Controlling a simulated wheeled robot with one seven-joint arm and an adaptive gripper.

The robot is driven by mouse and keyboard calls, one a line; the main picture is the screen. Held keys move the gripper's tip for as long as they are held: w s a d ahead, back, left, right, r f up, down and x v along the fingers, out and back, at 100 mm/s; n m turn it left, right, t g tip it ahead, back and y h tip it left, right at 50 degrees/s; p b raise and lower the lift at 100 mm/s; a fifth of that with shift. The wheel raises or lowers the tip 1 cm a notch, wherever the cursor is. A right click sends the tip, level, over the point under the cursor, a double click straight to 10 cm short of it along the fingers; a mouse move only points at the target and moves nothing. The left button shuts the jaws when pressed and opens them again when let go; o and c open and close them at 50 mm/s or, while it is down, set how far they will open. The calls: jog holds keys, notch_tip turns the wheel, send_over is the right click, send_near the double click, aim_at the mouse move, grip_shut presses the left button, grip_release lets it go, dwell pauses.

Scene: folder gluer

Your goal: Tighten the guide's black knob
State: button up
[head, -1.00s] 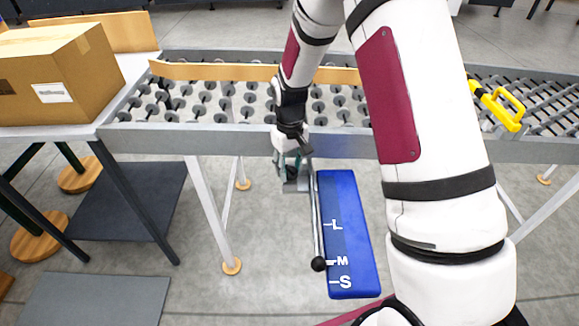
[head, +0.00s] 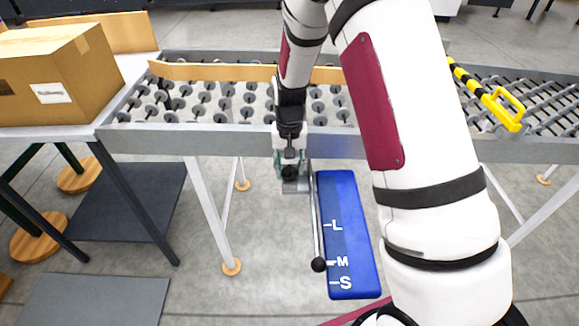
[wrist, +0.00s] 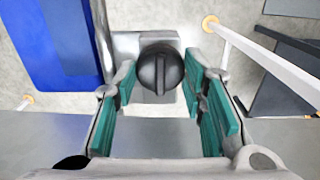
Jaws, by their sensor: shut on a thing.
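The black knob (wrist: 160,68) is round with a ridge across its face and sits on a grey metal block (wrist: 128,44). My gripper (wrist: 158,86) has its green-padded fingers on either side of the knob and is shut on it. In the head view my gripper (head: 290,160) is at the front rail of the conveyor, and the knob (head: 289,173) shows as a small dark spot below it. A thin rod (head: 316,215) with a black ball end runs beside the block, along a blue plate (head: 350,240) marked L, M and S. The ball is near M.
The roller conveyor (head: 140,138) with its grey front rail spans the view. A cardboard box (head: 60,75) stands on the table at left. A yellow handle (head: 505,108) is on the conveyor at right. White legs (head: 212,215) stand below the rail.

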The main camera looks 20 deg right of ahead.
aim_at(289, 169)
jog(key=shift+a, duration=0.1)
jog(key=o, duration=1.2)
jog(key=shift+r, duration=0.1)
jog(key=shift+r, duration=5.9)
